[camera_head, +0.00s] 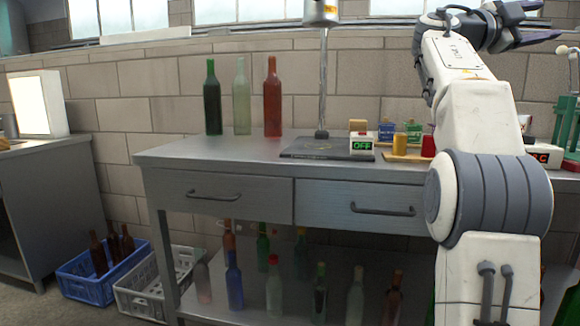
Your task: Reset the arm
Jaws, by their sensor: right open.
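My right arm (480,130) rises from the bottom right and bends at its top. My right gripper (545,22) is at the top right corner, high above the table and in front of the brick wall. It points to the right, its fingers are apart, and I see nothing between them. The arm hides part of the table's right side. My left gripper and left arm are not in view.
A metal table (240,150) with two drawers carries a green bottle (212,100), a clear bottle (241,100), a red-brown bottle (273,100), and a black-based stand (322,148). Several bottles stand underneath. A blue crate (85,287) and a grey crate (140,300) are on the floor.

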